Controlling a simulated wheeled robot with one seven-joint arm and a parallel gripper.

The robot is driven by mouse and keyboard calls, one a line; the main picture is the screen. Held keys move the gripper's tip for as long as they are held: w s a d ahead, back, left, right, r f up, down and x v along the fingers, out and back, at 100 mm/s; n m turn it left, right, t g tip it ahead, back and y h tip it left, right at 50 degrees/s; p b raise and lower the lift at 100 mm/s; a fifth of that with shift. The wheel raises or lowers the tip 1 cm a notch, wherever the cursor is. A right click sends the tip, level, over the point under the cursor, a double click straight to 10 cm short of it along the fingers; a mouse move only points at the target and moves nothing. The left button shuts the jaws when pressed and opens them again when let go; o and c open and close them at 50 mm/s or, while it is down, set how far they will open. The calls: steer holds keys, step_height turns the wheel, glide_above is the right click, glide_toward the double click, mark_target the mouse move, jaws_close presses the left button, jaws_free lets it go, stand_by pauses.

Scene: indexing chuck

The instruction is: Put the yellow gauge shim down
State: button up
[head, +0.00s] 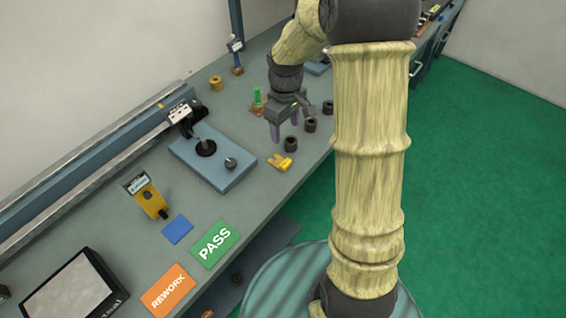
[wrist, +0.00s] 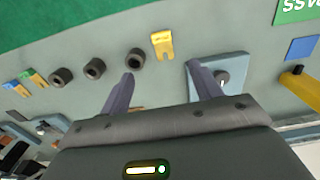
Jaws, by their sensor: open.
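The yellow gauge shim (head: 281,162) is a small forked piece lying flat on the bench, between the blue-grey fixture plate and the bench's front edge. It also shows in the wrist view (wrist: 162,44), beyond my fingertips and apart from them. My gripper (head: 275,133) is open and empty, above the bench just behind the shim. In the wrist view my two fingers (wrist: 161,72) are spread wide with nothing between them.
Several dark round collars (head: 291,144) stand near the shim along the front edge. The fixture plate (head: 213,165) carries a black disc and a knob. A green PASS card (head: 215,243), an orange REWORK card (head: 168,290) and a blue square (head: 177,229) lie to the left.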

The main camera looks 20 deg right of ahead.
steer(key=p, duration=0.1)
glide_above(283, 162)
steer(key=f, duration=0.9)
steer(key=shift+d+f, duration=0.15)
steer(key=shift+d, duration=0.2)
steer(key=shift+w+a+f+p, duration=0.15)
steer(key=shift+f+p, duration=0.25)
steer(key=shift+f, duration=0.9)
steer(key=shift+a+f+p, duration=0.1)
steer(key=shift+f+p, duration=0.3)
steer(key=shift+f, duration=0.9)
steer(key=shift+c, duration=0.4)
steer(key=c, duration=1.1)
